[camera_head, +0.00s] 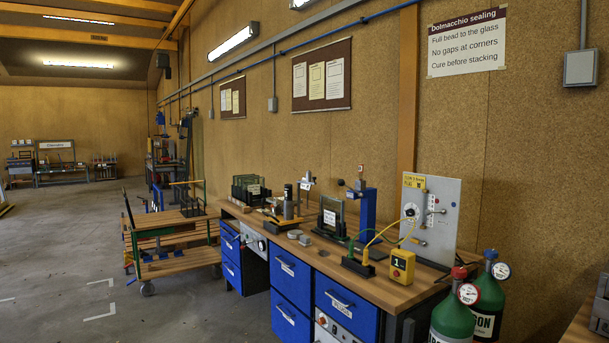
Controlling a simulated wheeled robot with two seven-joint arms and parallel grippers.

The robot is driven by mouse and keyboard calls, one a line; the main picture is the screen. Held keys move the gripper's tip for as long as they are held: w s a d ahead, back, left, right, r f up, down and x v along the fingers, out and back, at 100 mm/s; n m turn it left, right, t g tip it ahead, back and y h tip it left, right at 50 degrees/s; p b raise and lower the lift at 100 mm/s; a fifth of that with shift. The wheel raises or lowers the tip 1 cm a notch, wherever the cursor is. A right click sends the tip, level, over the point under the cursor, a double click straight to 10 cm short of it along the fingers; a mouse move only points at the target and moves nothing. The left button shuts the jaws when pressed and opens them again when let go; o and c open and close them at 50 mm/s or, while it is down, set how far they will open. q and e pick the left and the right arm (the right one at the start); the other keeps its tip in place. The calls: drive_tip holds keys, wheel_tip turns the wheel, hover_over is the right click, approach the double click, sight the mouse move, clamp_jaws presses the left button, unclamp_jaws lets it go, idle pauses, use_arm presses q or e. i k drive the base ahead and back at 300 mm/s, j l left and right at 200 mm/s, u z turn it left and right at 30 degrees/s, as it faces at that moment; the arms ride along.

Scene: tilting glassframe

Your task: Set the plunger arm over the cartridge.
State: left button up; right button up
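No gripper shows in the head view. The workbench (410,290) runs along the right wall, with several small items on it. A blue upright stand (368,212) with a dark lever and knob at its top stands behind a dark framed panel (331,215). A grey cylinder (288,208) stands upright farther left, beside a small stand with a white head (307,182). At this distance I cannot tell which item is the plunger arm or which is the cartridge.
A wooden-topped cart (178,263) stands left of the bench. The concrete floor (70,240) at left is mostly clear.

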sight(310, 177)
drive_tip(key=i+l, duration=0.15)
drive_tip(key=i, duration=0.4)
drive_tip(key=i+l, duration=0.15)
drive_tip(key=i, duration=0.35)
drive_tip(key=i+l+u, duration=0.1)
drive_tip(key=i, duration=0.45)
drive_tip(key=i+l, duration=0.25)
drive_tip(key=i, duration=0.25)
drive_tip(key=i+j+u, duration=0.1)
drive_tip(key=i+j, duration=0.4)
drive_tip(key=i+j+u, duration=0.1)
drive_tip(key=i+j, duration=0.3)
drive_tip(key=i, duration=0.25)
drive_tip(key=i+j+u, duration=0.1)
drive_tip(key=i+j, duration=0.3)
drive_tip(key=i, duration=0.2)
